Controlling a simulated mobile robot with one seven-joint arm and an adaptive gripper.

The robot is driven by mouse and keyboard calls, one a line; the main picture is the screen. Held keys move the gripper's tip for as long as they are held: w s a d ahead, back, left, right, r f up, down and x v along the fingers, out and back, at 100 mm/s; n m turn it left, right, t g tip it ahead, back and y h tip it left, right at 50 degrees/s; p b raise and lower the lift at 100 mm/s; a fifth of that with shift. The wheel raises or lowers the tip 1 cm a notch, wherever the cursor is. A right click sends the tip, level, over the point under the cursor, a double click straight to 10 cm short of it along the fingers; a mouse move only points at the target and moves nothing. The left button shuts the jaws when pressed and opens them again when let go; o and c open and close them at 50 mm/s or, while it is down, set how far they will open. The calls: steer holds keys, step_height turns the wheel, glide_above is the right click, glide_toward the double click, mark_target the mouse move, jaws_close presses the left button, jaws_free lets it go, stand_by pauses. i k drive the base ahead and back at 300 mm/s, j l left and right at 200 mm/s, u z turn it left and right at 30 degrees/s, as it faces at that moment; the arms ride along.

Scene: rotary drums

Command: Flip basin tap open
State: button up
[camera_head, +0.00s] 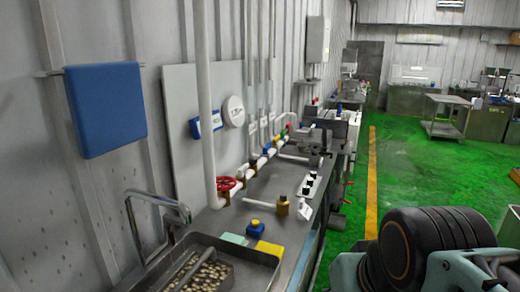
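A metal tap (152,197) with a bent, pipe-like neck stands at the left edge of the basin in the lower left. Its end bends down near the basin's back corner. I cannot make out a separate lever or whether it is open, and no water shows. The metal basin (262,256) holds many small round pale pieces and a metal bar, and the bottom of the picture cuts it off. My gripper is not in view; only bulky dark and teal parts of my arm show at the lower right, apart from the tap.
A yellow block (269,248), a green block (234,239), a blue-and-yellow item (256,228) and a brass bottle-like item (283,205) sit on the bench behind the basin. A red valve wheel (227,184) is on a white pipe. The green floor (400,170) is largely open.

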mark_target(167, 219)
steer(key=j+u, duration=0.35)
steer(key=k+j+u, duration=0.1)
steer(key=j+u, duration=0.15)
steer(key=u, duration=0.15)
